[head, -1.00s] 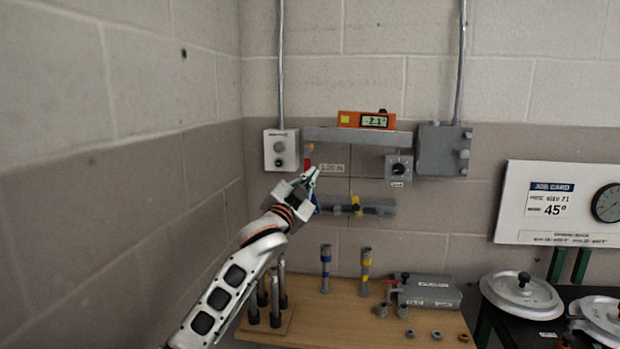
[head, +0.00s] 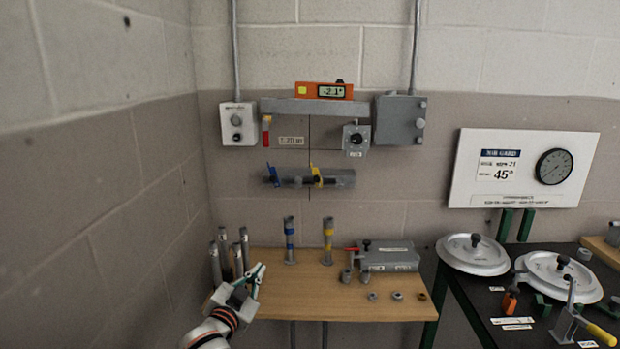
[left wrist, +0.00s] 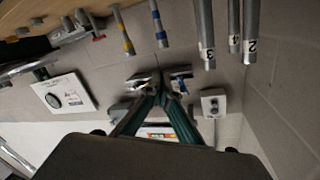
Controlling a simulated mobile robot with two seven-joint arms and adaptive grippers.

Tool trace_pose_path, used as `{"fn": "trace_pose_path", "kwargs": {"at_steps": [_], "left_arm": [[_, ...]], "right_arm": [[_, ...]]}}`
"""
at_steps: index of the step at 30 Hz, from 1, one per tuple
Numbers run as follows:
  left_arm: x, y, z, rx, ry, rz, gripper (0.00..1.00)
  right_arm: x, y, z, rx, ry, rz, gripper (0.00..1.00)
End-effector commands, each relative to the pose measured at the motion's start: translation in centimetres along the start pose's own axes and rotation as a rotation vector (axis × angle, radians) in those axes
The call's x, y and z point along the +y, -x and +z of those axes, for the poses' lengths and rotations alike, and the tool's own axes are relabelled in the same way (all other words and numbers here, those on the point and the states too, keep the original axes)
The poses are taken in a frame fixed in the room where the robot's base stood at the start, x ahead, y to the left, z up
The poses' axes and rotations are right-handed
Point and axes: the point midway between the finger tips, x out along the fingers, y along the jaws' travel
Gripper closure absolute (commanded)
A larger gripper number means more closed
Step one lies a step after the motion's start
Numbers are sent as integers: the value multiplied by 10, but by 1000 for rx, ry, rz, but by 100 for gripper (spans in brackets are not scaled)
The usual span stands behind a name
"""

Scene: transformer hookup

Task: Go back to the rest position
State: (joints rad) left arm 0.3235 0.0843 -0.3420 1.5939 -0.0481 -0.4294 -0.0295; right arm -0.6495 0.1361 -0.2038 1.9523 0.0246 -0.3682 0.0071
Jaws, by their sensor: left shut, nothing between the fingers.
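My left gripper (head: 257,277) is low at the left end of the wooden bench (head: 310,308), in front of the grey tubes (head: 222,255) standing there. Its green-and-grey fingers are shut with nothing between them. The fingers also show in the left wrist view (left wrist: 159,92), with their tips together and the numbered tubes (left wrist: 206,35) beyond to the right. My right gripper is in neither view now.
A grey box (head: 388,255), two banded posts (head: 289,240) and small rings stand on the bench. A dark table (head: 480,300) with round lids (head: 473,254) is at right. The wall holds a rail (head: 300,107), an orange level (head: 323,91) and a horizontal tube (head: 335,179).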

Motion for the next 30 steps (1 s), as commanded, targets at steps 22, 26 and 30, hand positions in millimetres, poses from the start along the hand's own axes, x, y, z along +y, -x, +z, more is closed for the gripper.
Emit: {"fn": "trace_pose_path", "kwargs": {"at_steps": [22,26,30], "left_arm": [[156,342,257,-482,299,153,100],[162,368,264,-515,316,160,100],[164,376,266,-525,321,162,100]], "right_arm": [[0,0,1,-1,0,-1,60],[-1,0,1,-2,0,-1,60],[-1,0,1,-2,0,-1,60]]}}
